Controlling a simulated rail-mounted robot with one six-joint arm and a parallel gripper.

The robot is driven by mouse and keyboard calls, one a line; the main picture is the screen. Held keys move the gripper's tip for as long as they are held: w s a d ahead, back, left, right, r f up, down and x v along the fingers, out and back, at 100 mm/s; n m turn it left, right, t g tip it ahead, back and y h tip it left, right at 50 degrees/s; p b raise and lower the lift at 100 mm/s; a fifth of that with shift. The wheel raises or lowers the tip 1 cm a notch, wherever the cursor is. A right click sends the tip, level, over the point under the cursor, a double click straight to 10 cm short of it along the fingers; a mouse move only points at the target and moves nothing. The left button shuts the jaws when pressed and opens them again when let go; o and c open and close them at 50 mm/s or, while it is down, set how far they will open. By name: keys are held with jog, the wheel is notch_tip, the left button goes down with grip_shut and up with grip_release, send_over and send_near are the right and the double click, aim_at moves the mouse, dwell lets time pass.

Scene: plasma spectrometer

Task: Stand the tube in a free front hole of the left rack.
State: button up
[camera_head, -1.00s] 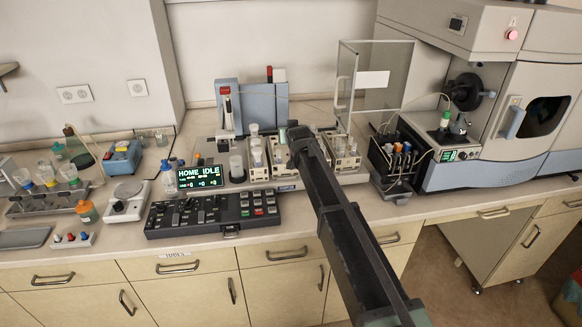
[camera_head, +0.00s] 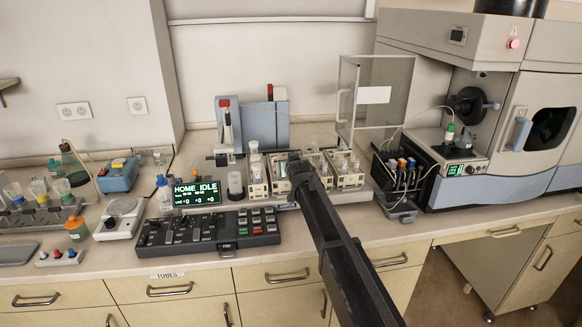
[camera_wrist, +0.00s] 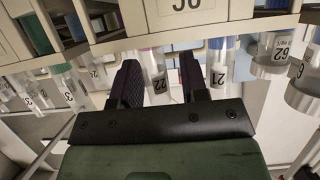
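The left rack (camera_head: 258,190) is a cream rack with several pale tubes standing in it, on the instrument deck right of the display. I cannot make out which of its front holes are free. My gripper (camera_wrist: 160,80) is at the middle rack (camera_head: 281,187) in the head view, where my arm hides part of that rack and the fingertips. In the wrist view the two dark fingers stand apart. A clear tube labelled 22 (camera_wrist: 159,86) shows between them, with gaps at the sides. Another tube labelled 21 (camera_wrist: 219,75) is just outside the right finger.
A right rack (camera_head: 346,180) with tubes stands beside the middle one. The HOME IDLE display (camera_head: 195,192) and keypad (camera_head: 208,230) lie left and in front. A glass door panel (camera_head: 378,118) stands open behind right. A black bottle carrier (camera_head: 398,180) is further right.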

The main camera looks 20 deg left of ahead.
jog(key=shift+r+p, duration=0.3)
jog(key=p+v, duration=0.4)
jog(key=v, duration=0.8)
jog(key=shift+f, duration=0.2)
jog(key=shift+d, duration=0.1)
jog(key=s+d+f+m+g+h, duration=0.1)
jog(key=s+d+f+g+h, duration=0.3)
jog(key=d, duration=0.8)
jog(key=s+d+f+m, duration=0.2)
jog(key=s+d, duration=0.4)
jog(key=d, duration=0.6)
jog(key=s+d+f+m+g+h, duration=0.1)
jog(key=s+d+f+g+h, duration=0.3)
jog(key=d, duration=0.8)
jog(key=s+d+m+g, duration=0.1)
jog(key=s+d, duration=0.4)
jog(key=s, duration=0.2)
jog(key=s+d+m+g+y, duration=0.1)
jog(key=s+d+g, duration=0.1)
jog(key=s+d, duration=0.3)
jog(key=s, duration=0.3)
jog(key=shift+s+f, duration=0.2)
jog(key=shift+f, duration=0.1)
